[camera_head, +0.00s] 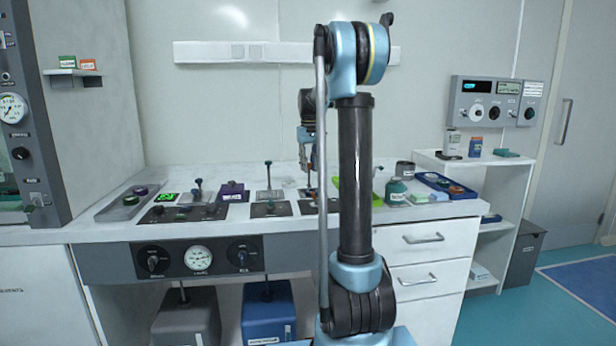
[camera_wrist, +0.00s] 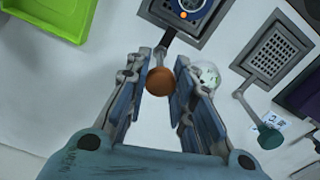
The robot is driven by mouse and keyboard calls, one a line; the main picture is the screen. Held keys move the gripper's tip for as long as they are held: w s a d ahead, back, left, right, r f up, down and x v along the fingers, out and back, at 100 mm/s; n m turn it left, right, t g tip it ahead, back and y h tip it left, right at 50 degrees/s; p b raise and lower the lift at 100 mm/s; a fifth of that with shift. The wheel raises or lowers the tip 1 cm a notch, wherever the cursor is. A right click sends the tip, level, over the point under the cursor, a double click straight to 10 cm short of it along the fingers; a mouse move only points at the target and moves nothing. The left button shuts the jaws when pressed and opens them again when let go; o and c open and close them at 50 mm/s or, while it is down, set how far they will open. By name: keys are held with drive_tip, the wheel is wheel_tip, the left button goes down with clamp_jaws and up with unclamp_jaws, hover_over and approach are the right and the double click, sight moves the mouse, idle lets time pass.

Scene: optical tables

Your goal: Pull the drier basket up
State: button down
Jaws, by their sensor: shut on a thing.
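In the wrist view, my gripper (camera_wrist: 160,88) is shut on a round brown knob (camera_wrist: 160,81). The knob is on a grey handle rod that runs up to a grey fitting (camera_wrist: 190,14) with a dark inset at the top edge. This looks like the drier basket's handle, but the basket itself is not clear. In the head view, my gripper (camera_head: 311,178) points down over the bench, partly behind my arm. The knob is too small to make out there.
To the right in the wrist view is another fitting with a grid (camera_wrist: 274,55) and a teal knob (camera_wrist: 270,136). A green tray (camera_wrist: 42,33) lies to the left. In the head view, several levered fittings stand on the white bench (camera_head: 75,234), and a blue tray (camera_head: 430,178) lies to the right.

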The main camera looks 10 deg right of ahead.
drive_tip(key=shift+w+r, duration=0.1)
drive_tip(key=shift+r, duration=0.85)
drive_tip(key=c, duration=1.3)
unclamp_jaws()
drive_tip(key=shift+c, duration=0.2)
wheel_tip(320, 180, up, 12)
